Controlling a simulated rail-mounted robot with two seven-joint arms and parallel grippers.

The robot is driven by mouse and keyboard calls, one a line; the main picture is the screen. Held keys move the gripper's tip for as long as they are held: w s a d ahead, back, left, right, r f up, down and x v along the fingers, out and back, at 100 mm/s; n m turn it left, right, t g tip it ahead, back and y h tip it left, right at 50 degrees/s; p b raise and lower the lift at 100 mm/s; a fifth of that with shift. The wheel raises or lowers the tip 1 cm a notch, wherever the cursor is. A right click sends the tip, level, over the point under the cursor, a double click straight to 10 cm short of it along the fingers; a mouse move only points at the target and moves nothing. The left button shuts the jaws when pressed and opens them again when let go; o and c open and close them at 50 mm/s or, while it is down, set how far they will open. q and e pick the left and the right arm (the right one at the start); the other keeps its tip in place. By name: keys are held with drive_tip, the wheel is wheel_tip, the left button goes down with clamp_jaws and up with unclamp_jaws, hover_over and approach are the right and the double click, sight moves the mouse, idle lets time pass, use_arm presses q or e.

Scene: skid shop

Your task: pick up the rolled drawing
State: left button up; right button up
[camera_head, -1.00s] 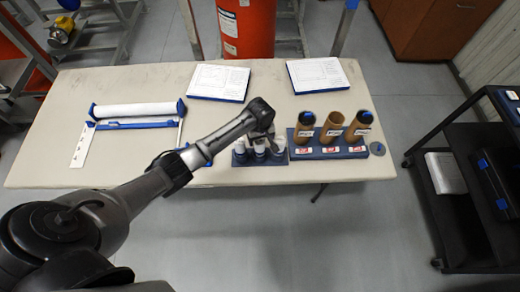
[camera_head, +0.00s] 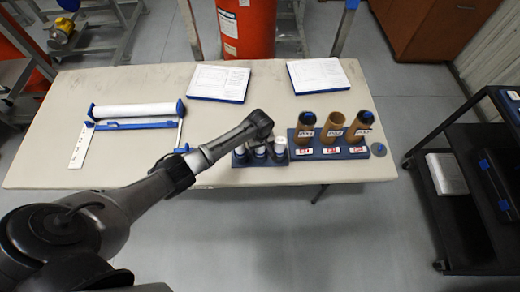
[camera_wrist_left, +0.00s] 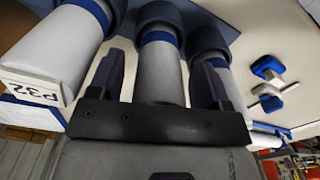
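Several white rolled drawings with blue bands stand in a small dark blue rack (camera_head: 262,163) near the table's front edge. In the left wrist view, the rolled drawing in the middle (camera_wrist_left: 160,85) lies between the two fingers of my left gripper (camera_wrist_left: 165,58). The fingers look spread, one on each side, with narrow gaps to the roll. Another rolled drawing (camera_wrist_left: 62,45), with a tag reading P32, stands outside the left finger, and one more (camera_wrist_left: 218,65) is behind the right finger. In the head view my left arm hides the fingers. My right gripper is not in view.
A blue rack (camera_head: 330,153) with brown tubes (camera_head: 333,128) stands close on the right. A black cart (camera_head: 455,215) stands at right.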

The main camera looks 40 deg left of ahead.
use_arm(q)
drive_tip(key=c, duration=0.9)
drive_tip(key=shift+c, duration=0.2)
